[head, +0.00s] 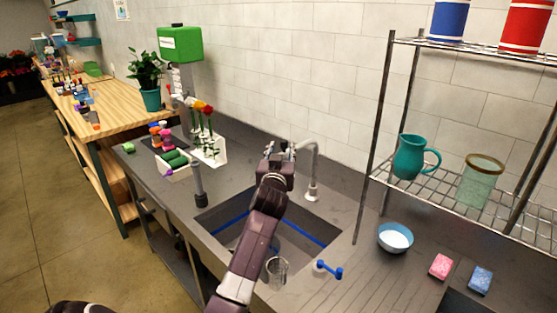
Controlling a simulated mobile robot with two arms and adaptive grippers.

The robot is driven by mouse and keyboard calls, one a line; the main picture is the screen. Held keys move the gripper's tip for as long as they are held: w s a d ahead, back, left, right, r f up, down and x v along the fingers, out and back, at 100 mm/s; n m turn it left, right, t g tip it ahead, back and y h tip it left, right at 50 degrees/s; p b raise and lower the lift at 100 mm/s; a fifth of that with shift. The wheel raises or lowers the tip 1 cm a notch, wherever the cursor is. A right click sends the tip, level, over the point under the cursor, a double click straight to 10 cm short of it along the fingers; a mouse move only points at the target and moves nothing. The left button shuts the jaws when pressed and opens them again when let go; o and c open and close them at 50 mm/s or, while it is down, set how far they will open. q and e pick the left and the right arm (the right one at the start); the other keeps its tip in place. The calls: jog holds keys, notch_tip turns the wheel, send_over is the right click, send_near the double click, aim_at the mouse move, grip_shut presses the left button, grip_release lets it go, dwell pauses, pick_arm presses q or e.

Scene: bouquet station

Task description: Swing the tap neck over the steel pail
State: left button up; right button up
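The grey tap neck (316,165) rises from the counter behind the sink, and its curved top bends left. A small grey, see-through-looking vessel (277,271) stands at the sink's front, partly beside my arm. I cannot tell whether it is the steel pail.
The sink (320,225) has blue lines along its inner walls. A blue-handled valve (329,269) stands to its right, near a blue bowl (395,238) and two sponges. A wire rack (450,200) stands at the right. Flowers in a white holder (210,150) are at the left.

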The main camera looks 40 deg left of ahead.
pick_arm(q)
jog(key=v, duration=0.7)
jog(key=shift+s, duration=0.25)
